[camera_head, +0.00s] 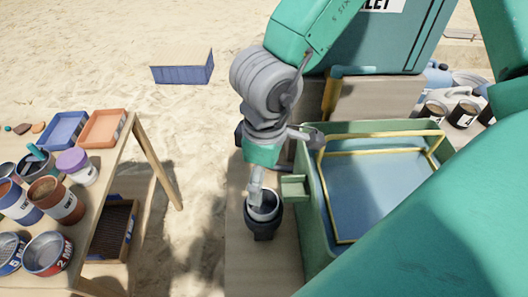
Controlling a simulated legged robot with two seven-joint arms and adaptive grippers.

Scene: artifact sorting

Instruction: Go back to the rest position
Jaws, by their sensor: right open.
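My right gripper (276,138) hangs near the middle of the view, pointing down, with its fingers spread apart. Just below it is a teal-handled tool (262,155) with a grey metal shank, standing in a dark round cup (263,228). From this angle I cannot tell whether the gripper touches the handle. The cup stands on a pale wooden surface beside a green sieve box (318,215). My left gripper is not in view.
A wooden table (128,150) at the left holds cans, an orange tray (103,128) and a blue tray (65,131). A blue crate (182,68) lies on sand behind. Jugs (464,112) stand at the right. Open sand separates the tables.

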